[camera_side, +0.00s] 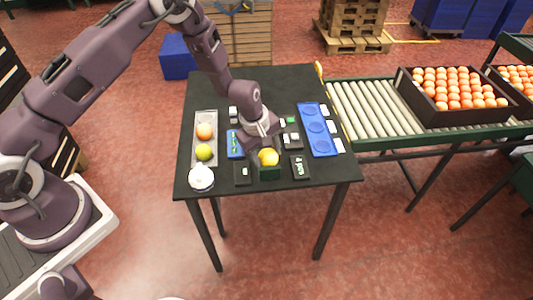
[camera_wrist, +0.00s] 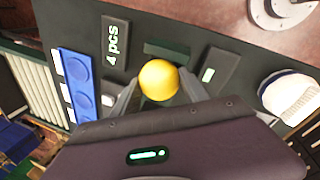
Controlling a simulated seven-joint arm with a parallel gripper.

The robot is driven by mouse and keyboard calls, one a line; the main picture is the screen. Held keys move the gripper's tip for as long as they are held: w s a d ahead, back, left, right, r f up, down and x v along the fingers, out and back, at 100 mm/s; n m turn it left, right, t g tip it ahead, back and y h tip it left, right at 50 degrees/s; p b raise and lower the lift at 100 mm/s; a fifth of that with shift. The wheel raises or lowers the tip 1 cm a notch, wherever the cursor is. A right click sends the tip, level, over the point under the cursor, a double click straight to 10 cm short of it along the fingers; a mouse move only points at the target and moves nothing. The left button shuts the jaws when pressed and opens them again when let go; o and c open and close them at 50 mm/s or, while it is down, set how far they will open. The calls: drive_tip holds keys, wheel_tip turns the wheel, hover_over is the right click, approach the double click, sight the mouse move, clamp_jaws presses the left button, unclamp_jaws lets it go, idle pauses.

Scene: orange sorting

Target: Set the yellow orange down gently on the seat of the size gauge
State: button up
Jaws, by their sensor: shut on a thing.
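The yellow orange (camera_side: 268,157) is between the fingers of my gripper (camera_side: 262,149) near the front edge of the black table. In the wrist view the yellow orange (camera_wrist: 159,79) sits between the two grey fingertips (camera_wrist: 160,88), one on each side. A dark green block (camera_side: 270,173), which looks like the size gauge, is directly below the orange in the side view. The block also shows just beyond the orange in the wrist view (camera_wrist: 166,50). Its seat is mostly hidden by the orange, and I cannot tell whether the two touch.
A grey tray (camera_side: 198,163) at left holds an orange fruit (camera_side: 204,131) and a greenish-yellow one (camera_side: 204,152). A white round device (camera_side: 201,178) stands front left. Dark display boxes (camera_side: 243,173) (camera_side: 300,167) flank the block. A blue tray (camera_side: 318,130) with round recesses lies right.

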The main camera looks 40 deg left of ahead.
drive_tip(key=shift+f, duration=0.55)
drive_tip(key=o, duration=1.5)
drive_tip(key=shift+o, duration=0.2)
drive_tip(key=shift+o, duration=1.3)
drive_tip(key=shift+s, duration=0.1)
drive_tip(key=shift+f, duration=0.1)
